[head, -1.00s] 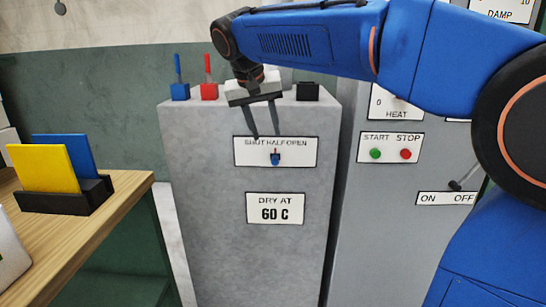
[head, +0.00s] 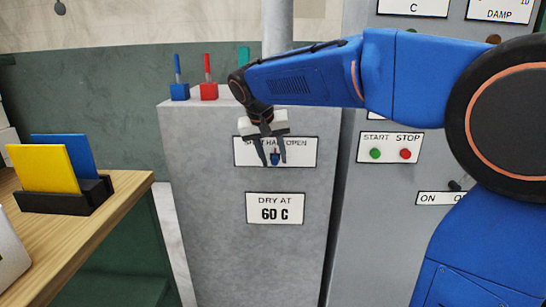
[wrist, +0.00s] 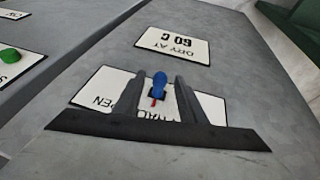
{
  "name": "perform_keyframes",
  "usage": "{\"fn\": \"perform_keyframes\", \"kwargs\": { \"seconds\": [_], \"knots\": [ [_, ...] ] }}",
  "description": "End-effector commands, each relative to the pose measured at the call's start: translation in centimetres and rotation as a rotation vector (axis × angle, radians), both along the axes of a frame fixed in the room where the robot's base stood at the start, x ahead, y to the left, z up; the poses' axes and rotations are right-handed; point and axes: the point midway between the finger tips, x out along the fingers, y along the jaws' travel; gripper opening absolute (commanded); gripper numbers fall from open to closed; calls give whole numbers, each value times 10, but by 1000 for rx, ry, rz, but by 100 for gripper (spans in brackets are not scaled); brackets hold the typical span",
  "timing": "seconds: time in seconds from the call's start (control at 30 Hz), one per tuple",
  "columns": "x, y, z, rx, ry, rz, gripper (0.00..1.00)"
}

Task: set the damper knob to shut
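The damper knob is a small blue lever (head: 275,158) on a white plate (head: 304,155) lettered SHUT, HALF, OPEN, on the front of the grey cabinet. It sits below the middle of the lettering, and its red mark seems to face the HALF word. My gripper (head: 274,165) is in front of the plate, fingers pointing down and covering part of the lettering. In the wrist view the blue knob (wrist: 160,84) shows between the two dark fingers (wrist: 157,82), with a gap on each side. The gripper is open and holds nothing.
A DRY AT 60 C sign (head: 275,208) is below the plate. START and STOP buttons (head: 390,153) and an ON/OFF switch (head: 454,186) are on the cabinet to the right. Blue (head: 180,92) and red (head: 209,91) levers stand on top. A wooden table (head: 115,200) is at left.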

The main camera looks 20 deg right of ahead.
Motion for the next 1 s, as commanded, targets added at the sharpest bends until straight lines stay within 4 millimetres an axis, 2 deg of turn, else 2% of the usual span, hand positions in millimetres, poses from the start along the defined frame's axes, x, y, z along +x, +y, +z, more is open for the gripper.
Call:
{"fn": "perform_keyframes", "kwargs": {
  "seconds": [0.1, 0.23, 0.27, 0.53, 0.87, 1.0],
  "knots": [
    [0, 0, 0, 0, 0, 0, 35],
    [0, 0, 0, 0, 0, 0, 4],
    [0, 0, 0, 0, 0, 0, 0],
    [2, 7, 0, 1, 0, 1, 0],
    [18, 56, 0, 1, 0, 3, 0],
    [20, 62, 1, 2, -1, 1, 0]
  ]
}}
